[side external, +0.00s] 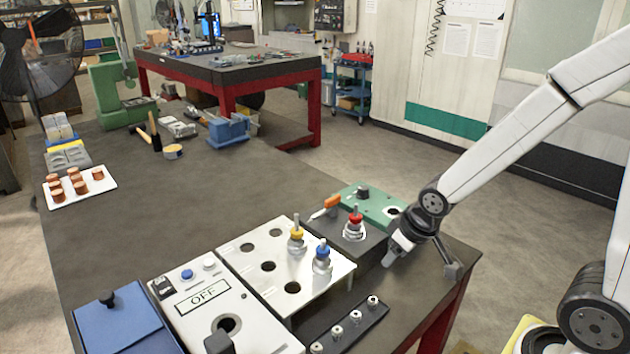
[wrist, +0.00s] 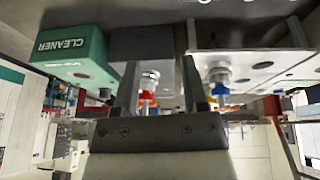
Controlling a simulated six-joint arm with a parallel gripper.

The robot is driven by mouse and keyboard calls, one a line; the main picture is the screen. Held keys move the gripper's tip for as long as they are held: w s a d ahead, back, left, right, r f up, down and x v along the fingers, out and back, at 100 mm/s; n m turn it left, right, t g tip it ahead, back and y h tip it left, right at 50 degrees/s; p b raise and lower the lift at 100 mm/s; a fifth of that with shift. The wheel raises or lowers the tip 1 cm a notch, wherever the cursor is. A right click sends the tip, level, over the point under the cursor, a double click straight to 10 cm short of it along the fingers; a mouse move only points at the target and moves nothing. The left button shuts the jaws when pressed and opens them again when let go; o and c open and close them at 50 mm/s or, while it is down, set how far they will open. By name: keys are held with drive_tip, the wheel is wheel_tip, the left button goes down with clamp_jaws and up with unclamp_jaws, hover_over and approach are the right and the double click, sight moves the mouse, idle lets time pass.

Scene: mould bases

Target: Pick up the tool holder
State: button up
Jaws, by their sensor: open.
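A tool holder with a red ring (side external: 355,222) stands upright on a grey block. Two more stand upright in the white rack (side external: 250,242): one with a yellow ring (side external: 297,236) and one with a blue ring (side external: 321,258). My gripper (side external: 391,258) is low over the table, to the right of the grey block and apart from the holders. In the wrist view, its jaws (wrist: 162,88) are open and empty. The red-ringed holder (wrist: 148,94) shows beyond them, between the fingers. The blue-ringed holder (wrist: 220,88) shows just right of the right finger.
A green cleaner box (side external: 376,205) with an orange-handled tool (side external: 326,206) beside it adjoins the grey block. A dark strip with several small metal pieces (side external: 337,331) lies in front. A white control box marked OFF (side external: 203,299) is left. The table's right edge is close to my gripper.

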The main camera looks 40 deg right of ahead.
sight(355, 230)
drive_tip(key=w+d+r+t, duration=0.1)
drive_tip(key=w+d+t, duration=0.1)
drive_tip(key=w, duration=0.1)
drive_tip(key=w+d+r+n+t+y, duration=0.1)
drive_tip(key=w+d+t, duration=0.1)
drive_tip(key=w, duration=0.1)
drive_tip(key=w+d+r+n+t, duration=0.1)
drive_tip(key=w+d+t, duration=0.1)
drive_tip(key=w, duration=0.1)
drive_tip(key=shift+w+d+r+y, duration=0.15)
drive_tip(key=shift+w+d+y, duration=0.05)
drive_tip(key=shift+y, duration=0.1)
drive_tip(key=shift+w+r+n+t+y, duration=0.1)
drive_tip(key=shift+r+n+t+y, duration=0.15)
drive_tip(key=shift+n+y, duration=0.5)
drive_tip(key=shift+w+r+n+t+y, duration=0.15)
drive_tip(key=shift+r+n+y, duration=0.2)
drive_tip(key=shift+y, duration=0.8)
drive_tip(key=shift+f, duration=0.1)
drive_tip(key=shift+x, duration=1.2)
drive_tip(key=shift+w+a, duration=0.1)
drive_tip(key=shift+x, duration=2.5)
drive_tip(key=shift+f, duration=0.15)
clamp_jaws()
